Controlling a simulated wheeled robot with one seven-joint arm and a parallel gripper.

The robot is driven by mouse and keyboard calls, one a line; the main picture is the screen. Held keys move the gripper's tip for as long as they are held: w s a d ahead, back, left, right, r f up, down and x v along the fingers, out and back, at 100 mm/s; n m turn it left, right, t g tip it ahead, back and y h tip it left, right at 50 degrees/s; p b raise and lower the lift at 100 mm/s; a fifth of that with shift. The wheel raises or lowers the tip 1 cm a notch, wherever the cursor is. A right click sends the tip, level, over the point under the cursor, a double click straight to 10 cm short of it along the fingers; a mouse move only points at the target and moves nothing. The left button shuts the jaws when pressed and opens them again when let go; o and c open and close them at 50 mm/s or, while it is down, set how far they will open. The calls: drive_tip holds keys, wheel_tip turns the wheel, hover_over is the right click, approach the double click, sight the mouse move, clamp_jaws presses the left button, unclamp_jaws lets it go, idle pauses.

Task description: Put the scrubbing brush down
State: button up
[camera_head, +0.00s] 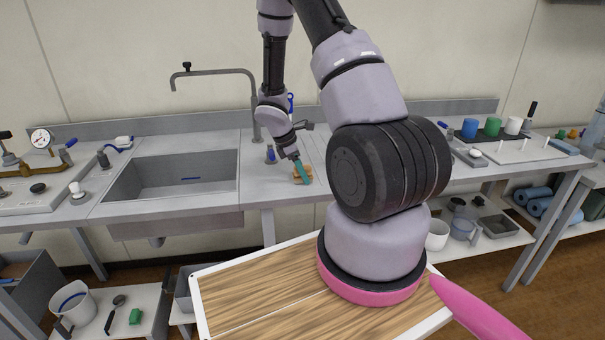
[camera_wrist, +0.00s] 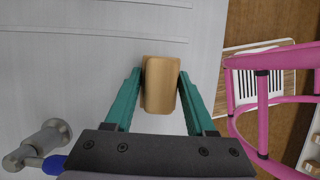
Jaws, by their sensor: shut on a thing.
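The scrubbing brush shows as a tan wooden block (camera_wrist: 160,84) in the wrist view, upright in the picture between the two green fingers. My gripper (camera_wrist: 158,90) is shut on it, one finger against each long side. In the head view my gripper (camera_head: 302,172) is low over the steel counter (camera_head: 222,185), just right of the sink, with the tan brush (camera_head: 297,177) at its fingertips. The brush is at or close to the counter surface; I cannot tell whether it touches. Its underside is hidden.
The sink (camera_head: 175,178) lies left of my gripper, with a tall tap (camera_head: 254,100) behind. A blue-handled valve (camera_wrist: 45,148) is close at lower left in the wrist view. Ribbed counter surface lies clear ahead. Blue, green and white cups (camera_head: 492,127) stand far right.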

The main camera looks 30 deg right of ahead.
drive_tip(key=shift+f, duration=0.15)
drive_tip(key=o, duration=1.2)
drive_tip(key=s+a+r+m+t+y, duration=0.1)
drive_tip(key=s+a+r+m, duration=0.15)
drive_tip(key=r, duration=0.75)
drive_tip(key=s+a+r+m+t+y, duration=0.1)
drive_tip(key=a+r+m, duration=0.25)
drive_tip(key=r, duration=0.65)
drive_tip(key=s+a+r+m+t, duration=0.1)
drive_tip(key=s+a+r+m, duration=0.15)
drive_tip(key=r, duration=0.65)
drive_tip(key=shift+s+a+r+m+t+y, duration=0.7)
drive_tip(key=shift+s+a+r+m+t, duration=0.2)
drive_tip(key=shift+s+r+m, duration=1.1)
drive_tip(key=shift+s+a+r+m+t+y, duration=0.85)
drive_tip(key=shift+s+r+m, duration=0.65)
drive_tip(key=shift+s+r, duration=0.85)
drive_tip(key=shift+s+a+r+m+t+y, duration=0.55)
drive_tip(key=shift+s+a+r+m+t, duration=0.3)
drive_tip(key=shift+s+r+m, duration=1.35)
drive_tip(key=shift+s+d+f+n, duration=0.15)
drive_tip(key=shift+s+f+n, duration=0.15)
drive_tip(key=shift+n, duration=0.15)
